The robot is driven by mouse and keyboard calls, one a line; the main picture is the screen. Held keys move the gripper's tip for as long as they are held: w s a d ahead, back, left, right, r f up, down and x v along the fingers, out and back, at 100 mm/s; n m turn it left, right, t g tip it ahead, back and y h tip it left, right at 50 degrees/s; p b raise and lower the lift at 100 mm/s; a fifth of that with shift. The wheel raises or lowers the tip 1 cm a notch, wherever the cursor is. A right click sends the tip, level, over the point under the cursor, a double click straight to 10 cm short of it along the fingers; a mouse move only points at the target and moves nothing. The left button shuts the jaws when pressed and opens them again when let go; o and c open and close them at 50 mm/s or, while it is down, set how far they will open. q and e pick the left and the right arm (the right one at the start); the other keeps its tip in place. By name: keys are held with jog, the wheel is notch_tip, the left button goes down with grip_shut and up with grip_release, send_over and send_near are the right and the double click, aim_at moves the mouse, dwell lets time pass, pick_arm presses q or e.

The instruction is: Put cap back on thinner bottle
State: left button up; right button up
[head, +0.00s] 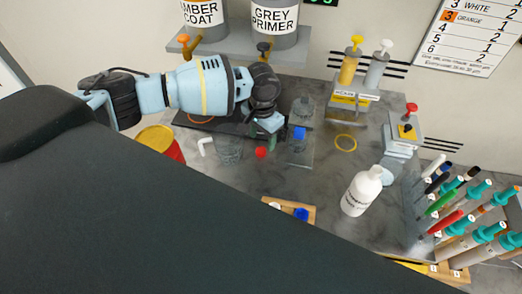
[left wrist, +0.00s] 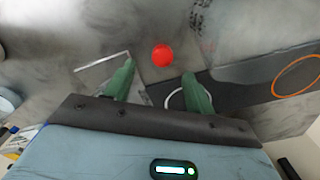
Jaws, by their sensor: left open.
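The white bottle with dark label print (head: 361,190), which looks like the thinner bottle, stands upright on the grey bench right of centre; its small mouth is too small to read clearly. A small red round piece, seemingly the cap (head: 261,152), lies on the bench and also shows in the left wrist view (left wrist: 162,55). My left gripper (head: 273,139) is above the bench close to this red cap. In the left wrist view its green fingers (left wrist: 158,84) are apart with nothing between them, and the cap appears beyond the fingertips. My right gripper is not in view.
A rack of pens and brushes (head: 455,215) stands at right; a wooden tray (head: 290,207) is in front.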

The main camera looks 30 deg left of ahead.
aim_at(260, 150)
pick_arm(q)
jog(key=f, duration=0.5)
jog(key=shift+s+a+f, duration=0.1)
jog(key=shift+a, duration=0.1)
jog(key=c, duration=1)
